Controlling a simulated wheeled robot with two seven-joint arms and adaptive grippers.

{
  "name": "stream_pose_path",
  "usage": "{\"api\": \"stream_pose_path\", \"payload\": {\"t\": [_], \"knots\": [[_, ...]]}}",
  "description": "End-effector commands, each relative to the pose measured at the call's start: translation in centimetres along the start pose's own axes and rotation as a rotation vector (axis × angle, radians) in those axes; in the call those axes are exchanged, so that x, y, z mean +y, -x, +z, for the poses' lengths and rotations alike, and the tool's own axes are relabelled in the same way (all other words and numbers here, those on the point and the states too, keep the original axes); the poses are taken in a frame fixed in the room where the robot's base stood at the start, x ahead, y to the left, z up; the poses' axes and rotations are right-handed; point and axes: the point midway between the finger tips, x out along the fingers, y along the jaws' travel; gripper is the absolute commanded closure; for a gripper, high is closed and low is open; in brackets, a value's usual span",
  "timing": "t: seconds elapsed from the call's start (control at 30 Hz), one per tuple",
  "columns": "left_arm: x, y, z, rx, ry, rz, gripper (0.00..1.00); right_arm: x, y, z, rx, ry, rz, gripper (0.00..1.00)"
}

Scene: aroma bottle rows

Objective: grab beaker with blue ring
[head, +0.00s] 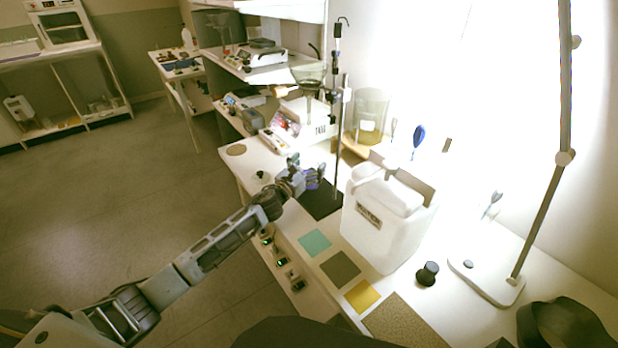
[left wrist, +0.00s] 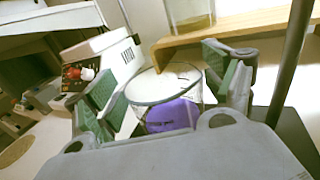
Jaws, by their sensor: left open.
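A clear glass beaker with a blue-violet ring (left wrist: 172,115) stands between the spread fingers of my left gripper (left wrist: 168,84) in the left wrist view. Its round rim faces the camera, and its lower part is hidden behind the gripper body. The green-padded fingers are open, one on each side of the beaker; I cannot tell whether either touches it. In the head view my left gripper (head: 305,172) is at the beaker (head: 312,182), over the dark mat (head: 322,204). The beaker is partly covered by the gripper there. My right gripper is not in view.
A large white canister (head: 375,232) stands to the right of the beaker, and a thin stand pole (head: 340,150) rises just behind. A wooden shelf (left wrist: 230,38) with a glass vessel is beyond. Coloured mats, including a teal one (head: 314,243), lie nearer.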

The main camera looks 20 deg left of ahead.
Motion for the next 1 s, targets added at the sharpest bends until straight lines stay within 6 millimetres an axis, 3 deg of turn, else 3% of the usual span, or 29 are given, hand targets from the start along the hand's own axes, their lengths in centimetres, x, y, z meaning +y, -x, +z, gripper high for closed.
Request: {"api": "stream_pose_path", "payload": {"t": [0.5, 1.0], "knots": [[-0.03, -0.12, -0.03, 0.001, 0.000, 0.000, 0.16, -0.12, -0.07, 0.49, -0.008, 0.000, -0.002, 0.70], [-0.02, -0.12, -0.03, 0.001, 0.000, 0.000, 0.79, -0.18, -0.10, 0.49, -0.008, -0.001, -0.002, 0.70]]}}
